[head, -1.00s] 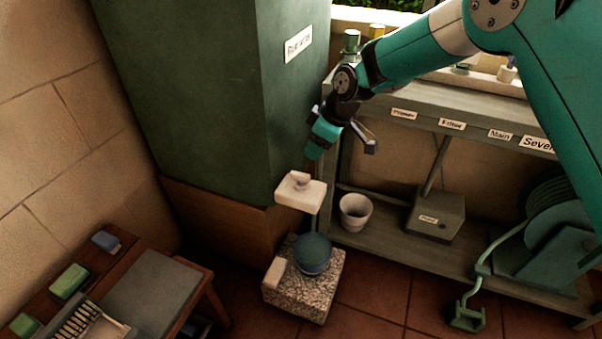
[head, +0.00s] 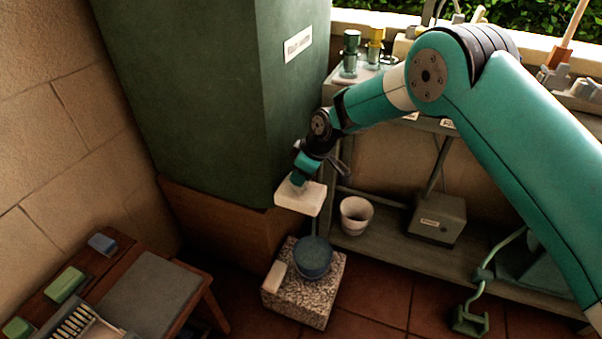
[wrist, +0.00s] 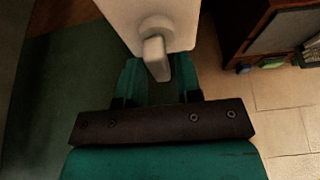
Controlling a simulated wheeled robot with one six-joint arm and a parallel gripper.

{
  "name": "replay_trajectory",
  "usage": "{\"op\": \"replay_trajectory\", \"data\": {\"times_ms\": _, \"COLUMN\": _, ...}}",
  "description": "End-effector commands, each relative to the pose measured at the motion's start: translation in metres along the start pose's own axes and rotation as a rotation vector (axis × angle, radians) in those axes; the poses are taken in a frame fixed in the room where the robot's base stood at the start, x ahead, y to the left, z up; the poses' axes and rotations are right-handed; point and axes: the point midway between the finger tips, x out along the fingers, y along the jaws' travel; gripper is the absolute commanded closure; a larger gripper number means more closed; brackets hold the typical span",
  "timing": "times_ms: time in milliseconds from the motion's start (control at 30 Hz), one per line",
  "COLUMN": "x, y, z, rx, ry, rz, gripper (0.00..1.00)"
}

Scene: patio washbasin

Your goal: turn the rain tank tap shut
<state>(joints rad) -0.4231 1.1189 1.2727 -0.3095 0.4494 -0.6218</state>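The rain tank (head: 190,100) is a tall dark green block with a white label, on the left in the head view. Its tap sits on a pale block (head: 305,203) at the tank's lower front corner. In the wrist view the tap shows as a pale round boss with a stubby lever (wrist: 158,62) on the white block (wrist: 180,18). My gripper (head: 299,181) is at the tap, its fingers hiding most of the lever in the head view. In the wrist view my gripper (wrist: 160,70) is open, with a finger on each side of the lever; contact is unclear.
A blue-grey round pot (head: 312,258) stands on a speckled stone block (head: 300,305) below the tap. A white cup (head: 355,215) and a grey box (head: 436,219) are on the bench's lower shelf. A wooden table (head: 205,290) is at lower left.

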Motion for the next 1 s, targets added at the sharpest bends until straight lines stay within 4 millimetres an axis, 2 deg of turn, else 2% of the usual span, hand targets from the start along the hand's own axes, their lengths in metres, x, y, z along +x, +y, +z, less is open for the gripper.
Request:
{"op": "replay_trajectory", "data": {"times_ms": 33, "x": -0.0001, "y": 0.0000, "z": 0.0001, "rx": 0.000, "ry": 0.000, "rz": 0.000, "gripper": 0.79}}
{"op": "replay_trajectory", "data": {"times_ms": 100, "x": -0.0002, "y": 0.0000, "z": 0.0001, "rx": 0.000, "ry": 0.000, "rz": 0.000, "gripper": 0.95}}
{"op": "replay_trajectory", "data": {"times_ms": 133, "x": -0.0002, "y": 0.0000, "z": 0.0001, "rx": 0.000, "ry": 0.000, "rz": 0.000, "gripper": 1.00}}
{"op": "replay_trajectory", "data": {"times_ms": 567, "x": -0.0012, "y": -0.0006, "z": -0.0004, "rx": 0.061, "ry": 0.000, "rz": 0.025, "gripper": 1.00}}
{"op": "replay_trajectory", "data": {"times_ms": 1000, "x": -0.0011, "y": -0.0028, "z": -0.0012, "rx": 0.387, "ry": -0.001, "rz": 0.160, "gripper": 1.00}}
